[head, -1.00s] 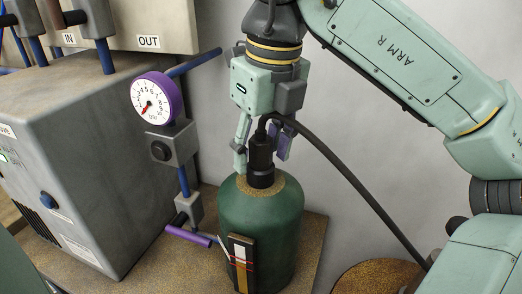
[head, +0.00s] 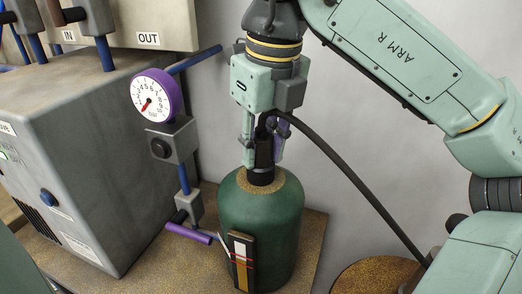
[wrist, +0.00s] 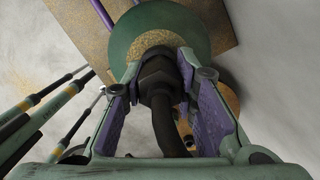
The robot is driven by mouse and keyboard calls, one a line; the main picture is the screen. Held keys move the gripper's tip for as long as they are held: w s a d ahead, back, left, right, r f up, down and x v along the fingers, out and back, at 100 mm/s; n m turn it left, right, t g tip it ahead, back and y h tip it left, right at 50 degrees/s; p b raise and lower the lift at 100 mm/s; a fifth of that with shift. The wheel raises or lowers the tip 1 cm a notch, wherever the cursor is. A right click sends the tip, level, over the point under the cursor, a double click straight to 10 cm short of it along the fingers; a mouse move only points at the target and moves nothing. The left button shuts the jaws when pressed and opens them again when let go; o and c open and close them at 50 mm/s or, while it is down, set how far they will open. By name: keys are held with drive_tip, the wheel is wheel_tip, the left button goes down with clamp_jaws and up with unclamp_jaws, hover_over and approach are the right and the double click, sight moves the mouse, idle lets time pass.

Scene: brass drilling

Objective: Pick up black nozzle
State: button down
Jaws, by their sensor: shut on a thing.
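The black nozzle (head: 264,152) stands upright at the top of the green tank (head: 260,222), with a black hose (head: 345,175) running from it down to the right. My gripper (head: 263,157) points down over the tank and is shut on the nozzle, one finger on each side. In the wrist view the nozzle (wrist: 158,78) lies between the purple finger pads of my gripper (wrist: 160,85), above the tank's tan top (wrist: 150,42). Whether the nozzle still touches the tank's neck I cannot tell.
A purple-rimmed gauge (head: 155,97) on a grey block and blue pipe stands left of the tank. A grey machine box (head: 75,130) fills the left. A purple handle (head: 188,234) lies near the tank's left side. A round brown surface (head: 375,275) is at lower right.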

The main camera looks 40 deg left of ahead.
sight(260, 135)
drive_tip(key=shift+r, duration=0.1)
drive_tip(key=shift+r, duration=0.55)
wheel_tip(260, 135, up, 2)
drive_tip(key=shift+r+b, duration=0.1)
drive_tip(key=shift+b, duration=0.4)
drive_tip(key=s+d+b, duration=0.1)
drive_tip(key=s+d, duration=0.2)
drive_tip(key=s, duration=0.4)
drive_tip(key=s+d+r+b, duration=0.1)
drive_tip(key=s+d+b, duration=0.1)
drive_tip(key=s, duration=0.6)
drive_tip(key=shift+d+r, duration=0.25)
drive_tip(key=shift+d, duration=0.2)
drive_tip(key=shift+w+f, duration=0.15)
